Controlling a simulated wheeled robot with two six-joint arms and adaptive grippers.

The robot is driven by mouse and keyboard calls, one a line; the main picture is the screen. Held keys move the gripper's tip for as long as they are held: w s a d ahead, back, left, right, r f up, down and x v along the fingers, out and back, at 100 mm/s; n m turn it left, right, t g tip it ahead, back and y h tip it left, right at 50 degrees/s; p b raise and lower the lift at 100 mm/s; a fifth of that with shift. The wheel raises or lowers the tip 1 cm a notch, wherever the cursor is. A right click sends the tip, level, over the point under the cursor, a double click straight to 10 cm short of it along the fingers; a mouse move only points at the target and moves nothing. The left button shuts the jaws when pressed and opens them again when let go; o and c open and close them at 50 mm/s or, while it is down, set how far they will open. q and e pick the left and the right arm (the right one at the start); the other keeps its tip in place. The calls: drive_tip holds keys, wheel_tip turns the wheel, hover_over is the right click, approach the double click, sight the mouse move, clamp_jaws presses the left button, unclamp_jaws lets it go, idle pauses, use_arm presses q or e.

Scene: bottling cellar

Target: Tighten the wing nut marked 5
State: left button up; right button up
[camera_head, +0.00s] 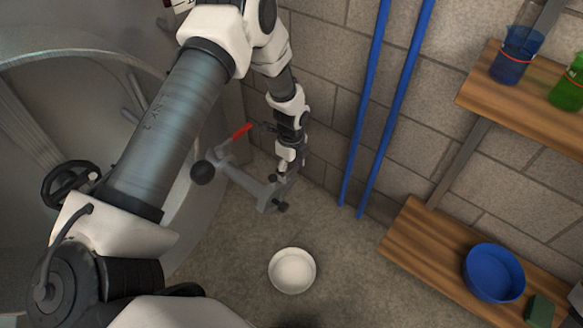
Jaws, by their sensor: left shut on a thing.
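My left arm comes in from the left and reaches down to a grey metal pipe fitting (248,184) on the vat. My left gripper (282,174) points down at the fitting's outer end and is shut on a small part there, seemingly a wing nut. The fingers mostly hide this part, and no number can be read. Just below the gripper, a dark knob-like piece (282,206) sticks out at the fitting's end. My right gripper is not in view.
The grey vat (70,60) has a black handwheel (68,184). A white bowl (292,270) is on the floor. Blue pipes (361,105) and wooden shelves (425,243) are on the right.

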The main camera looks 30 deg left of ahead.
sight(291, 171)
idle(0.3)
use_arm(q)
drive_tip(key=o, duration=1.1)
drive_tip(key=shift+o, duration=0.2)
wheel_tip(291, 171, up, 12)
drive_tip(key=shift+f, duration=0.1)
